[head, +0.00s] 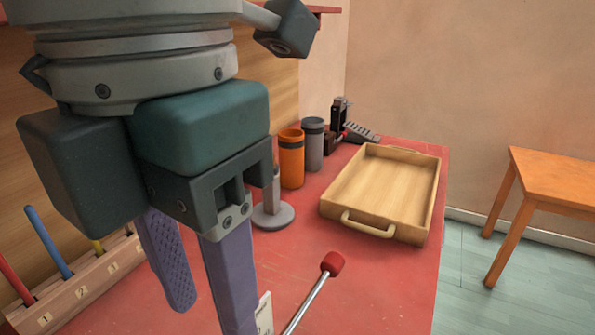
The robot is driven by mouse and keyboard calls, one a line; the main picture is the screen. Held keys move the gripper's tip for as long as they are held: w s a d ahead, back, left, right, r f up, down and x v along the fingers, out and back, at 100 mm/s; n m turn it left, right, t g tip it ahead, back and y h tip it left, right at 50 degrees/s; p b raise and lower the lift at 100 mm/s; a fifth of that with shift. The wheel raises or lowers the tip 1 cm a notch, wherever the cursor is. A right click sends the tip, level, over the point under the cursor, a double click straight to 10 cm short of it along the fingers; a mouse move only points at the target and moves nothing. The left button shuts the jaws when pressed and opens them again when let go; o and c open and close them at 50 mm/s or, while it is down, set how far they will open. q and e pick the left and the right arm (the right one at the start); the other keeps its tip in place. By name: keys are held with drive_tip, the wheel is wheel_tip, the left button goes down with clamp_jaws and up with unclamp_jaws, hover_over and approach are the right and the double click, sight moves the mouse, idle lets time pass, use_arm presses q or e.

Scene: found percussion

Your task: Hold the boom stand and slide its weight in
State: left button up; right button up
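A grey stand with a round base (273,216) and a short upright post stands on the red table, partly hidden behind my gripper. I cannot tell whether it is the boom stand. A silver rod with a red head (332,264) slants up from the bottom edge; its lower end is out of view, and I cannot tell whether it belongs to the stand or is a mallet. My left gripper (208,312) fills the left foreground, pointing down. Its two purple fingers are apart with nothing seen between them. No sliding weight can be made out. My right gripper is not in view.
A wooden tray (429,205) sits at right on the table. Orange (291,160) and grey (312,146) cylinders and a dark clamp-like device (338,127) stand behind. A numbered rack (75,285) of coloured sticks lies left. An orange side table (550,178) stands apart.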

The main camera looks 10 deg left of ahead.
sight(263, 314)
use_arm(q)
wheel_tip(263, 314, down, 9)
drive_tip(key=shift+f, duration=0.1)
idle(0.3)
clamp_jaws()
idle(2.2)
